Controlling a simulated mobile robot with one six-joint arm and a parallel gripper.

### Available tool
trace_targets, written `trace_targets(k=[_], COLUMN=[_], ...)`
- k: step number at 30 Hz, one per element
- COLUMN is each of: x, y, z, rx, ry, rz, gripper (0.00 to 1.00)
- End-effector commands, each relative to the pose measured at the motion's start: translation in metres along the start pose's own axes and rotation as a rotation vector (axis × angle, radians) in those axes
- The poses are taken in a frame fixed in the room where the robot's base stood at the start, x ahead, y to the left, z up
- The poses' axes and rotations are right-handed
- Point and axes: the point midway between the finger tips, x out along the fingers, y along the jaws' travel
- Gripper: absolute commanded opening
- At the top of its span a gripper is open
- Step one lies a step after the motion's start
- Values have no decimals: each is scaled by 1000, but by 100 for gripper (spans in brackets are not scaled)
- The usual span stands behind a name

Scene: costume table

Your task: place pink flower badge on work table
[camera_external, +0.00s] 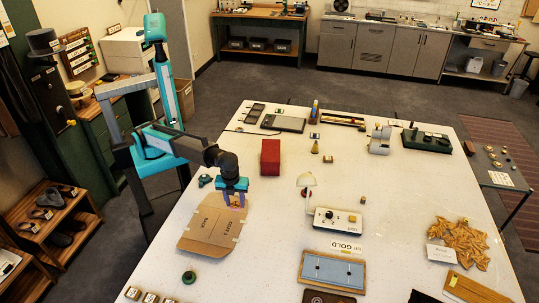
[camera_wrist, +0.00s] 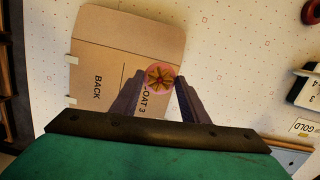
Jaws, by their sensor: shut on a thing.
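The pink flower badge (camera_wrist: 160,77) is round and pink with a brown and gold flower. It sits between the two fingertips of my gripper (camera_wrist: 160,82) in the wrist view. In the external view my gripper (camera_external: 234,198) points down over the upper right part of the brown cardboard coat piece, with the badge mostly hidden between its fingers. The gripper is shut on the badge. The white work table (camera_external: 270,225) lies under the cardboard. I cannot tell exactly how high the badge is above it.
The cardboard coat piece (camera_external: 205,240), marked "BACK", lies flat on the table. A red block (camera_external: 270,157) stands behind my gripper. A white tester box (camera_external: 337,221) with a lamp is to the right. Bare tabletop lies between the cardboard and the blue tray (camera_external: 332,270).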

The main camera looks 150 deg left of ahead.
Motion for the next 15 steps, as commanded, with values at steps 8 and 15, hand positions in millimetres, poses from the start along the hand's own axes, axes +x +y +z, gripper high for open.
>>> trace_targets(k=[8,15], x=[-12,-22], y=[77,138], z=[-41,-67], rx=[91,166], ry=[0,0], rz=[-11,-20], gripper=[20,20])
